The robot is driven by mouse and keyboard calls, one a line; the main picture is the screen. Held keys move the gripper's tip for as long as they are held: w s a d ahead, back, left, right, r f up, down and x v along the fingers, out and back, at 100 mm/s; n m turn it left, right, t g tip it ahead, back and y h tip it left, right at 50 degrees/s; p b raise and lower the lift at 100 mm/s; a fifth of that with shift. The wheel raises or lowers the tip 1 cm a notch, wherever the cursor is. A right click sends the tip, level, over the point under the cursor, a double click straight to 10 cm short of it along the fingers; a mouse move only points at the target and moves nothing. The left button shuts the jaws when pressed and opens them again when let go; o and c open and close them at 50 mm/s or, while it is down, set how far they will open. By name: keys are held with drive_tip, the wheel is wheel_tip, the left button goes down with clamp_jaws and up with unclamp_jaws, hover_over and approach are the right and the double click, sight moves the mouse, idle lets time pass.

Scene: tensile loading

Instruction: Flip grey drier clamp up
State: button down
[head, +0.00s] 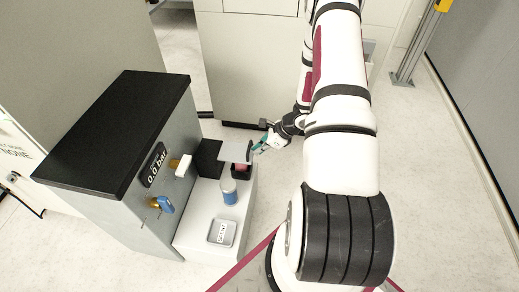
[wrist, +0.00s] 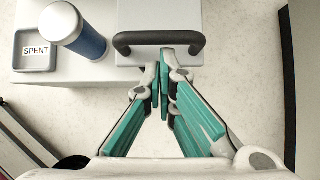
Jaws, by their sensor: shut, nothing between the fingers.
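The grey drier clamp (head: 236,151) shows in the head view as a flat plate above a dark holder with something red in it. In the wrist view the clamp's plate (wrist: 160,16) is at the top, with a dark U-shaped handle (wrist: 158,42) along its near edge. My gripper (head: 257,149) is at the clamp's right side in the head view. In the wrist view my gripper (wrist: 163,58) is shut, its teal fingers together and empty, with the tips at the handle's middle. I cannot tell whether the tips touch the handle or pass under it.
A blue and white cylinder (head: 228,190) stands on the white ledge, near a tray marked SPENT (head: 222,233). A black-topped cabinet (head: 120,120) with a 0.0 bar display (head: 154,164) and a blue valve handle (head: 166,204) stands to the left.

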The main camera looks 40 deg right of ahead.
drive_tip(key=shift+w+a+r+p, duration=0.1)
drive_tip(key=shift+r+p, duration=0.3)
drive_tip(key=shift+r+g+h, duration=0.2)
drive_tip(key=shift+g+h, duration=0.1)
